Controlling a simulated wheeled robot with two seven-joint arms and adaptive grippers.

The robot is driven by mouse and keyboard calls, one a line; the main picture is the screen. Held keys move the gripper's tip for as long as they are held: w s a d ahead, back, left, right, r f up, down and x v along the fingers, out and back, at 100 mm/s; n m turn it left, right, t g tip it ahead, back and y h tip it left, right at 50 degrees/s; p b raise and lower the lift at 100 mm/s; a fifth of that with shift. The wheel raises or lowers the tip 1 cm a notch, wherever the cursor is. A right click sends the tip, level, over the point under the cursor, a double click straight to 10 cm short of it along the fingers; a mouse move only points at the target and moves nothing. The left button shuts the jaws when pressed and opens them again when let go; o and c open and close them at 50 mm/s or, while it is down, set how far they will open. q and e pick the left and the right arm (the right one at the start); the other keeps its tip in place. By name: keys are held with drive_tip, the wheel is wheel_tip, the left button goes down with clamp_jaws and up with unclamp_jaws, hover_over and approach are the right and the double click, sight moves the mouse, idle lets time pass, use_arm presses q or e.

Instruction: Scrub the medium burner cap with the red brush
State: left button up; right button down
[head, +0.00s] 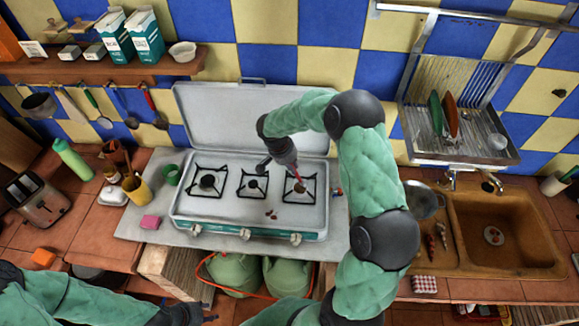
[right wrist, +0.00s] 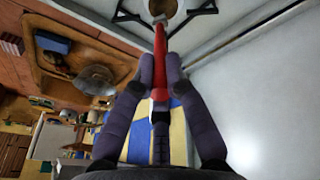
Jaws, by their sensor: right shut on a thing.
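The stove (head: 180,215) has three burners: left (head: 208,182), middle (head: 253,186) and right (head: 300,190). Which cap is the medium one is hard to tell by size. My right gripper (head: 286,160) is shut on the red brush (right wrist: 160,50), above the back of the right burner. The brush points down at the right burner, which shows at the top edge of the right wrist view (right wrist: 165,8). Whether its tip touches the cap is unclear. My left gripper (head: 208,318) is low at the bottom edge, away from the stove; its fingers are too small to read.
The stove's raised lid (head: 235,110) stands behind the burners. Small brown bits (head: 271,214) lie on the stove's front. A pink sponge (head: 150,222), a green tape roll (head: 172,174) and a yellow cup (head: 137,190) are to the left. A sink (head: 500,230) is at right.

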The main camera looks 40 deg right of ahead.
drive_tip(key=shift+w+a, duration=0.1)
drive_tip(key=shift+w+a+f+b, duration=0.1)
drive_tip(key=shift+w+a+b, duration=0.3)
drive_tip(key=shift+a+b, duration=0.15)
drive_tip(key=shift+d, duration=0.15)
drive_tip(key=shift+s+d+b, duration=0.5)
drive_tip(key=shift+s, duration=0.05)
drive_tip(key=shift+w+a, duration=0.15)
drive_tip(key=shift+w+a+b, duration=0.4)
drive_tip(key=shift+a, duration=0.1)
drive_tip(key=shift+s+d, duration=0.1)
drive_tip(key=shift+d, duration=0.1)
